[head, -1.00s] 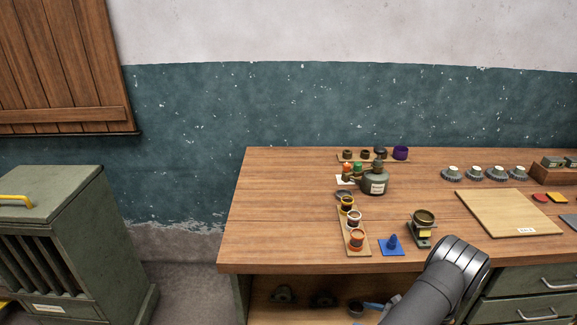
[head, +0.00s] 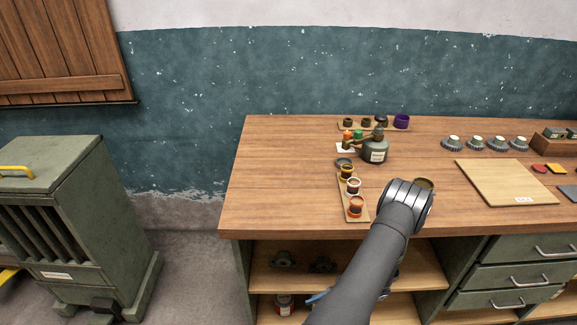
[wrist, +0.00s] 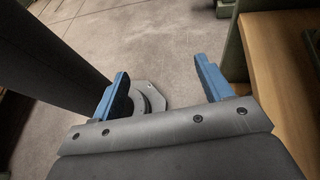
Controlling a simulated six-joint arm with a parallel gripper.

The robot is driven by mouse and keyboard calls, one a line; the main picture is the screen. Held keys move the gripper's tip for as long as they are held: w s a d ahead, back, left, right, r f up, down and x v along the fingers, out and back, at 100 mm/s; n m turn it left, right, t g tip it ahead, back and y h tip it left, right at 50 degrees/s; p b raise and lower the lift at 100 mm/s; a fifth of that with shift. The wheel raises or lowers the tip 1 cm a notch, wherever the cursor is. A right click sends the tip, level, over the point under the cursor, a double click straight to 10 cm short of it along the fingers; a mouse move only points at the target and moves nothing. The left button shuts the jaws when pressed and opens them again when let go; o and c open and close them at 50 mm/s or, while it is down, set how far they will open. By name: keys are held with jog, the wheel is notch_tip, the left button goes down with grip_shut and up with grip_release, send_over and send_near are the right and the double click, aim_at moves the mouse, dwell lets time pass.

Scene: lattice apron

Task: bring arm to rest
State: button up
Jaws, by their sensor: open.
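My gripper (wrist: 162,88) shows in the wrist view with its two blue fingers spread wide apart and nothing between them. Below the fingers are the bare concrete floor and, behind the left finger, a grey round base plate. In the head view my dark grey arm rises from the bottom edge and bends at a joint in front of the workbench (head: 290,200). The gripper itself is mostly hidden behind the arm there, low by the bench's open shelf. A bit of blue shows beside the arm.
The bench's wooden side (wrist: 262,70) stands close at the right in the wrist view. A green cabinet (head: 75,210) stands left, with free floor between.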

jog(key=s+a+r+n+g+h, duration=0.2)
jog(key=s+n+g+h, duration=0.3)
jog(key=s+n+h, duration=0.2)
jog(key=s+a+r+n+g+h, duration=0.1)
jog(key=s+r+n+g+h, duration=0.1)
jog(key=s+n+g+h, duration=0.3)
jog(key=shift+s+a+n+g+h, duration=0.35)
jog(key=shift+s+n+h, duration=0.55)
jog(key=shift+s+n, duration=0.95)
jog(key=shift+w+r+n, duration=0.1)
jog(key=shift+w+n, duration=0.15)
